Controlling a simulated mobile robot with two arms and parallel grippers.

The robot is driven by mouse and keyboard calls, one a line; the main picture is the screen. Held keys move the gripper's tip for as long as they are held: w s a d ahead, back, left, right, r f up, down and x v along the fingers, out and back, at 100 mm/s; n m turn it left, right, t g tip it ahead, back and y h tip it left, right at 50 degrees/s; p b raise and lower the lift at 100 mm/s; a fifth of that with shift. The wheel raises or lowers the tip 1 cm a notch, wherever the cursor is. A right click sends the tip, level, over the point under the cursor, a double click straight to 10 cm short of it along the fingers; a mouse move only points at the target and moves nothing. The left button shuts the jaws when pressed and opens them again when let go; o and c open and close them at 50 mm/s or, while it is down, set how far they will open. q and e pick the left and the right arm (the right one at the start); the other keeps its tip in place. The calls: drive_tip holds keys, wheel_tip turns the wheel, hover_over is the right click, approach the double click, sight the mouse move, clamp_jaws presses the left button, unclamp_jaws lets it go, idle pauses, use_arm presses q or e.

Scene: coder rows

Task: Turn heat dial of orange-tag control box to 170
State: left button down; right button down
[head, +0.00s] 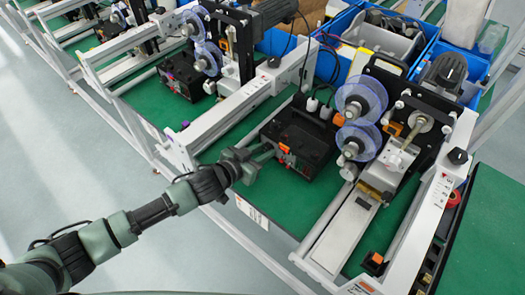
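A black control box (305,138) with small orange parts on its front stands on the green bench top in the middle of the head view. An orange tag (286,150) shows on its front side. The heat dial and its markings are too small to tell. My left gripper (268,152) reaches in from the lower left, just left of the box front. Its two fingers point at the box with a small gap between them, and nothing shows between them. I cannot tell whether a fingertip touches the box. My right gripper is out of view.
A second black box (184,77) stands on the station behind left. Clear blue-tinted reels (361,97) and a machine stand right of the near box. White rails (240,108) border the bench. Blue bins (402,50) line the back. The floor at left is clear.

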use_arm(q)
drive_tip(key=shift+s, duration=0.1)
drive_tip(key=shift+d+f+m+t+y, duration=0.1)
drive_tip(key=shift+m+t+y, duration=0.4)
drive_tip(key=shift+m, duration=0.4)
drive_tip(key=shift+s+m+t+y+b, duration=0.1)
drive_tip(key=shift+m+t+y+b, duration=0.5)
drive_tip(key=shift+m, duration=0.8)
drive_tip(key=c, duration=1.4)
unclamp_jaws()
drive_tip(key=shift+c, duration=0.2)
drive_tip(key=shift+b+v, duration=0.5)
drive_tip(key=shift+v, duration=3.35)
